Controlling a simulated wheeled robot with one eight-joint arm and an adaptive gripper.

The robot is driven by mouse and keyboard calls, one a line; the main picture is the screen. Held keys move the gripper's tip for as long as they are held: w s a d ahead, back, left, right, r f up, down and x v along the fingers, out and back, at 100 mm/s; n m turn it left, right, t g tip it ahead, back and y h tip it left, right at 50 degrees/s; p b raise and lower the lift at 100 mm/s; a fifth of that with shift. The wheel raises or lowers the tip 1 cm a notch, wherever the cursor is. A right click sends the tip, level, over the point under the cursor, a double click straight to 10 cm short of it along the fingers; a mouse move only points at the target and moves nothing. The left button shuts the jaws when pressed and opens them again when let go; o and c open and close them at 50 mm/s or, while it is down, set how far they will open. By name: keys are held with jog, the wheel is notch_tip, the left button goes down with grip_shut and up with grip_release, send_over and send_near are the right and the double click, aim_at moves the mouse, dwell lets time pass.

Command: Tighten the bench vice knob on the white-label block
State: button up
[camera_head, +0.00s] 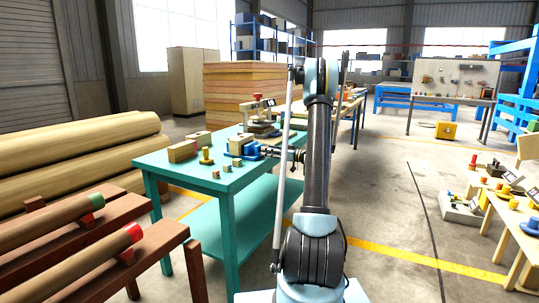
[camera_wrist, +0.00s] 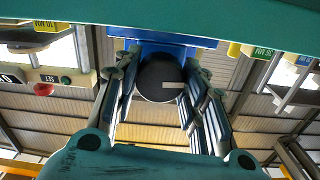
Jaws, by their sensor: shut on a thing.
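The blue bench vice (camera_head: 250,151) stands on the teal table (camera_head: 225,182), left of my arm. In the wrist view its blue body (camera_wrist: 165,43) lies behind a dark round knob (camera_wrist: 158,80) with a pale stripe on its face. My gripper (camera_wrist: 160,88) has its two ribbed fingers on either side of the knob and is shut on it. In the head view my gripper (camera_head: 270,151) reaches the vice from the right, and the knob is too small to make out. I cannot tell which block carries the white label.
Wooden blocks (camera_head: 183,151) and a yellow knob-like piece (camera_head: 206,156) stand left of the vice. Small cubes (camera_head: 227,168) lie near the table's front edge. A red-topped device (camera_head: 258,108) stands behind. Logs (camera_head: 80,155) lie at left; open floor (camera_head: 390,200) is at right.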

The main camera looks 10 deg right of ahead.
jog(key=m, duration=0.4)
jog(key=shift+m, duration=0.4)
dwell(0.4)
jog(key=o, duration=1.1)
jog(key=shift+c, duration=0.2)
jog(key=v, duration=1.2)
jog(key=shift+w+f, duration=0.1)
